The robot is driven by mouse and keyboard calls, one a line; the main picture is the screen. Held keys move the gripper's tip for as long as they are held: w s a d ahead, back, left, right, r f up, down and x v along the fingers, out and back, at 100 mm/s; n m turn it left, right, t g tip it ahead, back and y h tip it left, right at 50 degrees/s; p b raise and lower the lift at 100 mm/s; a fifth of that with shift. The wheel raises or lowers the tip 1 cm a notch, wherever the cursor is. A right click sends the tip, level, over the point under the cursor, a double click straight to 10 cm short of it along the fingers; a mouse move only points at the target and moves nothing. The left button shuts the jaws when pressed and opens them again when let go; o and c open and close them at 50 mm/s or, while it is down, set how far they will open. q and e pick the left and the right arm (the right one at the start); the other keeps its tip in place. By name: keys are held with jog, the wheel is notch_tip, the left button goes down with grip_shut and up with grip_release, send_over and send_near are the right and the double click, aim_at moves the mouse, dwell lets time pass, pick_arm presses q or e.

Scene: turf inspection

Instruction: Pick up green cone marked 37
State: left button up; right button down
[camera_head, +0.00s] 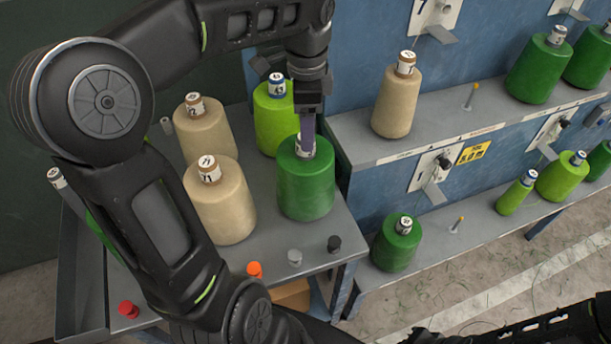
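A dark green cone (306,190) stands upright at the right side of the grey table on the left. A white label shows on its top tube, but I cannot read its number. My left gripper (308,116) points down right above this cone, its lower end at the tube. I cannot tell whether its fingers are closed on the tube. A lighter green cone (273,122) stands just behind, its number unclear. A dark green cone (397,245) stands on the lower shelf. My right arm shows at the bottom right; its gripper is out of view.
Beige cones (220,203) (204,132) stand on the table left of the green cone. Small red, orange, grey and black pegs (254,270) line its front. Shelves at the right hold a beige cone (396,103) and several green cones (538,70). Blue panels rise behind.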

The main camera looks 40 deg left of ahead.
aim_at(305, 171)
pick_arm(q)
jog(key=shift+f, duration=0.15)
jog(key=f, duration=0.2)
jog(key=f+p, duration=0.1)
jog(key=f, duration=0.2)
jog(key=shift+w+a, duration=0.1)
jog(key=shift+a, duration=0.1)
jog(key=shift+c, duration=0.6)
grip_shut()
dwell(0.3)
jog(key=shift+w+r, duration=0.1)
jog(key=shift+r, duration=0.05)
dwell(0.4)
